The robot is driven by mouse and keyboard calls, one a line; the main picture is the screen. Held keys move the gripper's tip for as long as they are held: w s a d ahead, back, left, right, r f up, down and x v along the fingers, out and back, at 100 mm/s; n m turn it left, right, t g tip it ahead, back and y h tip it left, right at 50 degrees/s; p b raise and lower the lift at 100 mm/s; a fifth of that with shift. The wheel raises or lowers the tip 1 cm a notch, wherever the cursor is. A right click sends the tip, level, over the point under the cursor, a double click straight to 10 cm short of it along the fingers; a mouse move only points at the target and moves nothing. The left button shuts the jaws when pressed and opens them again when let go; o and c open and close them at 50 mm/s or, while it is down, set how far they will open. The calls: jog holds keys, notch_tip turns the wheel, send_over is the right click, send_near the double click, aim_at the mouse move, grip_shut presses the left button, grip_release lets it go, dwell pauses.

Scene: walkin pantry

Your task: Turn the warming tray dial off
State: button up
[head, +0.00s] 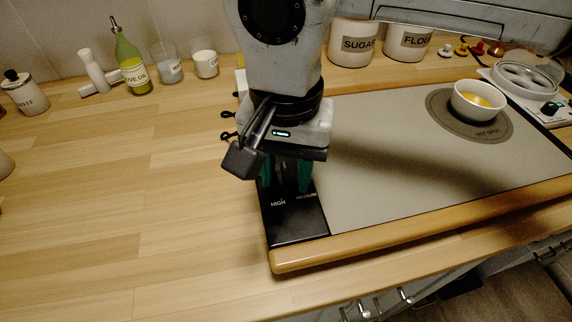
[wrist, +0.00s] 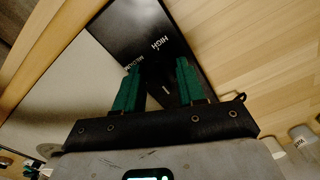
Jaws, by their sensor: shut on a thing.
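The warming tray (head: 400,160) has a grey top, a wooden front edge and a black control panel (head: 297,222) at its left end. The panel reads HIGH and MEDIUM in white; no OFF mark is visible. My gripper (head: 285,180) points down over the panel. In the wrist view, my gripper (wrist: 158,68) has its two green fingers on either side of the black dial (wrist: 163,82), shut on it. A short white line shows between the fingers. The dial's outline is hard to make out against the black panel, and my gripper mostly hides it in the head view.
A white bowl (head: 478,100) with yellow contents stands on the round hot spot (head: 440,112). Sugar (head: 352,45) and flour (head: 408,42) canisters stand behind the tray. An olive oil bottle (head: 131,65) and jars stand at the back left.

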aim_at(286, 172)
dwell(0.4)
jog(key=o, duration=1.1)
jog(key=shift+c, duration=0.2)
notch_tip(286, 172, up, 11)
jog(key=shift+p, duration=0.45)
jog(key=shift+f, duration=0.15)
